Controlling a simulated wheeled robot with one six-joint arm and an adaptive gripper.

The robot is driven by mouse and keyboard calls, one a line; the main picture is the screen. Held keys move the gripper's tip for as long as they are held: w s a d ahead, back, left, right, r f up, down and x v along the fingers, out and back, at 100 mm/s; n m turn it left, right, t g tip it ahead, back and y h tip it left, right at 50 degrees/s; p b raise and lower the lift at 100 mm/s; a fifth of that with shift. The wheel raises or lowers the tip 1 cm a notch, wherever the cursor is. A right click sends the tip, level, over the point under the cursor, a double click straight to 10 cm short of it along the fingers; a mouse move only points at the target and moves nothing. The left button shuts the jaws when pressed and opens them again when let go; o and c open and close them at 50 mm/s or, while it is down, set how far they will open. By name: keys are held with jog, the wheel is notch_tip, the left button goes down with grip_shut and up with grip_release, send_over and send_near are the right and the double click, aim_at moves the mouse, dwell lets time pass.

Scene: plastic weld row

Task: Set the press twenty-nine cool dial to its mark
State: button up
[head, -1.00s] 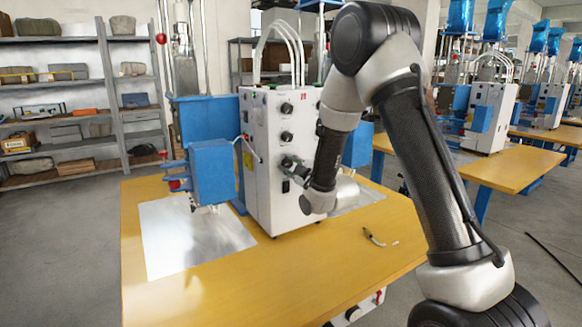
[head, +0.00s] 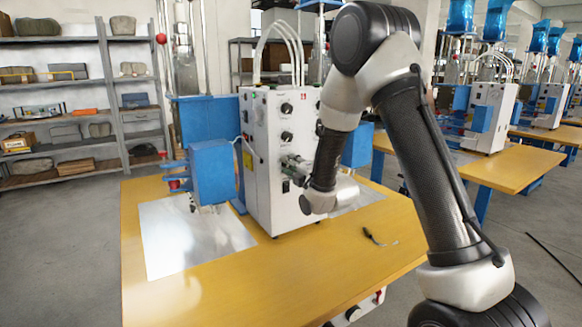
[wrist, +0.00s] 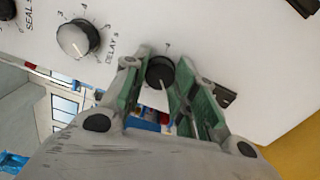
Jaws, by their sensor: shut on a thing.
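The press cabinet (head: 262,185) is a white box with a small red number and a column of black dials on its front. My gripper (head: 290,161) is at the lowest dial of that column in the head view and hides it. In the wrist view the black dial (wrist: 160,72) sits between the green pads of my gripper (wrist: 162,85), which is shut on it. A white pointer line on the dial runs toward the bottom of the picture. A numeral 4 shows above it. Most of its scale and its label are hidden by the fingers.
A grey-faced dial (wrist: 76,40) by the lettering DELAY S is left of my gripper. A blue press head (head: 211,172) stands over a metal plate (head: 180,250) on the yellow table (head: 240,295). A small dark hooked item (head: 380,238) lies on the table.

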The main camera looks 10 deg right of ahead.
jog(key=shift+f+n, duration=0.1)
jog(key=shift+n, duration=0.2)
dwell(0.4)
jog(key=o, duration=1)
jog(key=shift+o, duration=0.2)
jog(key=v, duration=0.7)
jog(key=shift+s, duration=0.25)
